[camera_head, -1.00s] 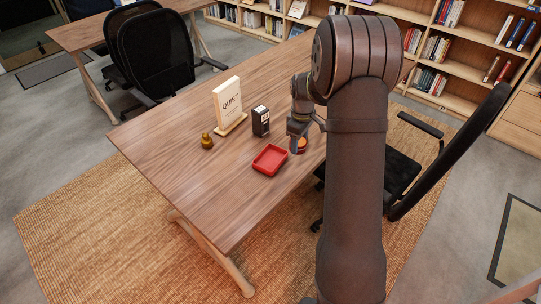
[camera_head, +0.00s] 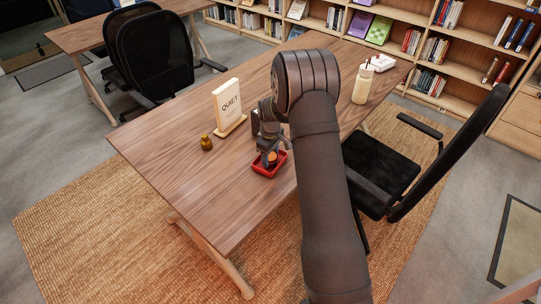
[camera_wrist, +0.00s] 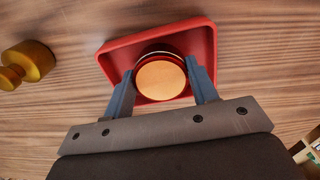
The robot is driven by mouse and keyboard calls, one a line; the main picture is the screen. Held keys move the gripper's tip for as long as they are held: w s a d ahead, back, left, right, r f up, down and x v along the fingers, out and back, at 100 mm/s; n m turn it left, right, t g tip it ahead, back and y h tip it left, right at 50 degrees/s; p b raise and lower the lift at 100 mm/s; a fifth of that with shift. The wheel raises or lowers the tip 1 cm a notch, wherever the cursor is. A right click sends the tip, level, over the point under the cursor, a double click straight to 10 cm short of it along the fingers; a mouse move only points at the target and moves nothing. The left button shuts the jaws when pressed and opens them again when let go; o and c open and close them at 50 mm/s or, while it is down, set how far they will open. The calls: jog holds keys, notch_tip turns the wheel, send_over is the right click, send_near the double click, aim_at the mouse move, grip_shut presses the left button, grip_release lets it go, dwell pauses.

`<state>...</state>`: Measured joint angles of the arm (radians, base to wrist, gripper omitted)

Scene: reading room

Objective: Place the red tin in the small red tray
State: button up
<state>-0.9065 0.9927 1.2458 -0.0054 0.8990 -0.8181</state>
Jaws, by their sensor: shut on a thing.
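The small red tray (camera_head: 262,171) lies on the wooden table; in the wrist view its rim (camera_wrist: 205,30) surrounds the space beneath my fingers. My gripper (camera_head: 270,160) is over the tray. In the wrist view my gripper (camera_wrist: 163,88) is shut on a round tin (camera_wrist: 161,78) with a pale orange top and a dark red edge. The tin shows as a small orange spot (camera_head: 272,156) in the head view. It is over or inside the tray; I cannot tell whether it touches the floor.
A brass weight (camera_head: 206,142) stands left of the tray, also in the wrist view (camera_wrist: 28,64). A QUIET sign (camera_head: 228,106) and a dark box (camera_head: 256,122) partly behind my arm stand behind it. The table's front left is clear.

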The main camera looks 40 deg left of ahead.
aim_at(270, 156)
jog(key=shift+f, duration=0.1)
jog(key=o, duration=1)
notch_tip(270, 156, up, 12)
jog(key=shift+r, duration=0.2)
jog(key=shift+f, duration=0.15)
